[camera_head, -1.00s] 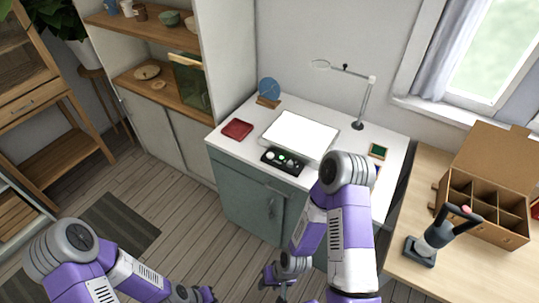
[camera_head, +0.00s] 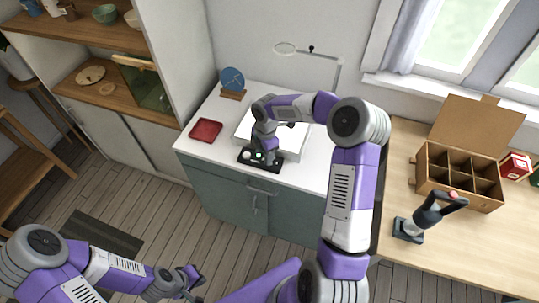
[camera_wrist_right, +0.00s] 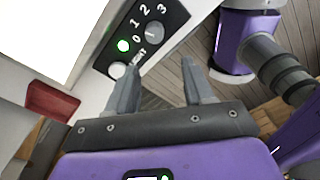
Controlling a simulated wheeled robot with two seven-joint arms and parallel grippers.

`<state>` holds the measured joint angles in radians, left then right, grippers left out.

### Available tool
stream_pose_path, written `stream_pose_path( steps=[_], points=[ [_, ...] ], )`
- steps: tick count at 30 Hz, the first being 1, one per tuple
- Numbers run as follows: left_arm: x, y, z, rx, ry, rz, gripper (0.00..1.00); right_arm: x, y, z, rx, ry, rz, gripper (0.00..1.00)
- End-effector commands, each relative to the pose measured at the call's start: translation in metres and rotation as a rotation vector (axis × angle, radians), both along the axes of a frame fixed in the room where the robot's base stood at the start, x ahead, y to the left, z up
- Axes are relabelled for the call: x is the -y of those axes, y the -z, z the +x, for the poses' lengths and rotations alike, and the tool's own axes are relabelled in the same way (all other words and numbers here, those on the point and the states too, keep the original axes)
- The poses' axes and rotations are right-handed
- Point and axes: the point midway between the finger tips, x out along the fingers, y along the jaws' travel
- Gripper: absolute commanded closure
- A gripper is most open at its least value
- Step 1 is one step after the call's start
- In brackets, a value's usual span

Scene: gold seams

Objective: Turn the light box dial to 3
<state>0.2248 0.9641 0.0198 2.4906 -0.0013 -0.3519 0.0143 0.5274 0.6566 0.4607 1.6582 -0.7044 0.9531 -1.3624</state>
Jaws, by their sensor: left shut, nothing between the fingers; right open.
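The light box (camera_head: 297,150) stands on the white-topped cabinet, its panel glowing white; it also shows in the right wrist view (camera_wrist_right: 45,35). Its black control strip (camera_head: 246,161) runs along the front. I cannot tell the dial's setting surely. My right gripper (camera_wrist_right: 161,68) is open just short of the dial, apart from it. My left gripper (camera_head: 194,279) is shut and empty, low over the floor.
A red tray (camera_head: 206,130) and a blue disc on a stand (camera_head: 232,80) sit left of the light box. A magnifier lamp (camera_head: 338,75) stands behind. The right table holds a divided cardboard box (camera_head: 460,178) and a dark upright tool (camera_head: 425,218).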

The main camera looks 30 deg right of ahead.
Motion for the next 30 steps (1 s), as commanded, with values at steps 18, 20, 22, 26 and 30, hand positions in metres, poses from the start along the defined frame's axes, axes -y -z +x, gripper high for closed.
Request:
stream_pose_path(
  steps=[18,20,22,26,30],
  points=[
    [0.0,0.011,0.0,-0.001,0.0,0.0,1.0,0.025,0.044,0.004,-0.006,-0.087,-0.065,0.48],
    [0.0,0.012,0.0,-0.001,0.0,0.0,1.0,0.025,0.048,0.004,-0.006,-0.087,-0.065,0.48],
    [0.0,0.012,0.0,-0.001,0.0,0.0,1.0,0.025,0.051,0.004,-0.005,-0.086,-0.064,0.48],
    [0.0,0.012,0.0,-0.001,0.0,0.0,1.0,0.025,0.053,0.004,-0.004,-0.085,-0.064,0.48],
    [0.0,0.012,0.0,0.0,0.0,0.0,1.0,0.025,0.052,0.004,-0.004,-0.085,-0.064,0.48]
  ],
)
